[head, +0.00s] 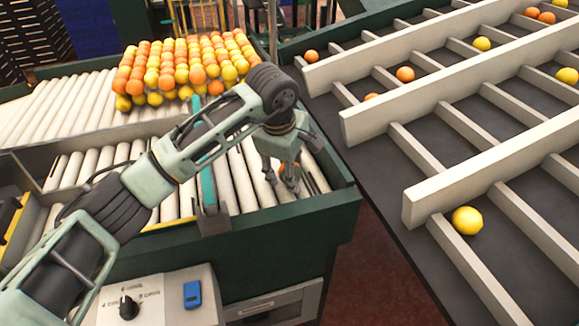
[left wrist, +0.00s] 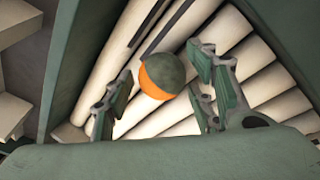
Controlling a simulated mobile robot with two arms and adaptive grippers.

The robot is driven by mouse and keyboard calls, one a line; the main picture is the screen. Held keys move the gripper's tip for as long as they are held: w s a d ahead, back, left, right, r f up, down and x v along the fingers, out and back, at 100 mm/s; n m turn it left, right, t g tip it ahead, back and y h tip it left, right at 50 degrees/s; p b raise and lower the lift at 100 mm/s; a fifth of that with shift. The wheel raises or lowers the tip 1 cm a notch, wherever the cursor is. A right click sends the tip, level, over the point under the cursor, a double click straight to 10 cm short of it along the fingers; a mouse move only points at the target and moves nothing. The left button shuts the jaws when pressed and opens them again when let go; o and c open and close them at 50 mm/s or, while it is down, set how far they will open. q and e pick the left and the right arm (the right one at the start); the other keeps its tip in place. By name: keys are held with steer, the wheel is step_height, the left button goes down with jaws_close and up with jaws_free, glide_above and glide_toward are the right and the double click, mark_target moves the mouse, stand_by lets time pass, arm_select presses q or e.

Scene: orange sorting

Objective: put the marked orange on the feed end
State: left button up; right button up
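The orange (left wrist: 153,85) shows in the left wrist view on the pale rollers. Its lower part is orange and its upper part dark grey-green; I cannot tell if that is a mark or shade. My left gripper (left wrist: 160,76) is open, its fingers on either side of the orange with gaps between. In the head view my left gripper (head: 290,182) points down over the right end of the roller conveyor (head: 240,180), and the orange is mostly hidden there by the fingers. My right gripper is in neither view.
Many oranges and yellow fruits (head: 185,65) are heaped on the rollers at the back. A dark sloped table with pale dividers (head: 440,125) at the right holds several loose fruits. A green frame wall (head: 290,220) edges the conveyor. A control panel (head: 155,298) stands in front.

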arm_select(q)
steer(key=shift+r, duration=0.15)
steer(key=b+v, duration=0.3)
steer(key=v, duration=0.9)
steer(key=shift+s, duration=0.1)
